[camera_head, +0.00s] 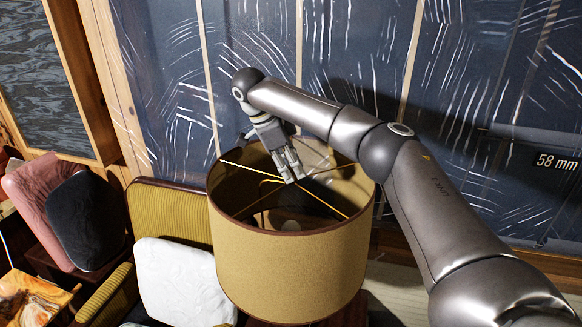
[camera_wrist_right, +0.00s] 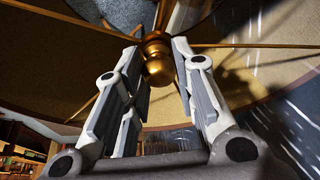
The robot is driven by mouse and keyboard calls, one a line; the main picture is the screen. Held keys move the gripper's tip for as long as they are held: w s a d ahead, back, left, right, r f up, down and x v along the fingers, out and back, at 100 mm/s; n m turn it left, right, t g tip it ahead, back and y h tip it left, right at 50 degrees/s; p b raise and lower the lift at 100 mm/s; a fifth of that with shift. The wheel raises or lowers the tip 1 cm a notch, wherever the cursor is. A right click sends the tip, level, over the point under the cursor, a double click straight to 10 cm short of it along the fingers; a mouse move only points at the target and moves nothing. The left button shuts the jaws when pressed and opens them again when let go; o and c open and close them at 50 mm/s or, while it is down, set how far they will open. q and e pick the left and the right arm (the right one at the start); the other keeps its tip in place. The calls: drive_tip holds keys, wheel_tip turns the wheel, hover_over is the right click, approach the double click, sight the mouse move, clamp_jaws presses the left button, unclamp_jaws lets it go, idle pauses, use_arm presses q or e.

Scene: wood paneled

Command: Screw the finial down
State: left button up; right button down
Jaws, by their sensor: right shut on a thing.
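A tan drum lampshade (camera_head: 290,262) with a dark rim stands in the middle of the head view. Thin brass spokes (camera_head: 330,205) cross inside its top. My right gripper (camera_head: 292,176) reaches down into the open top, fingertips at the middle of the spokes. In the right wrist view, a round brass finial (camera_wrist_right: 158,70) sits where the brass spokes meet, between the two fingertips of my right gripper, which is shut on it. In the head view the fingers hide the finial. Whether it touches the seat below cannot be told. My left gripper is not in view.
A mustard corduroy chair (camera_head: 170,215) with a white cushion (camera_head: 180,285) stands close left of the shade. Pink (camera_head: 40,195) and black (camera_head: 85,220) cushions lie farther left. A plastic-covered wall (camera_head: 350,60) is close behind.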

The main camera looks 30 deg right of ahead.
drive_tip(key=c, duration=1.1)
unclamp_jaws()
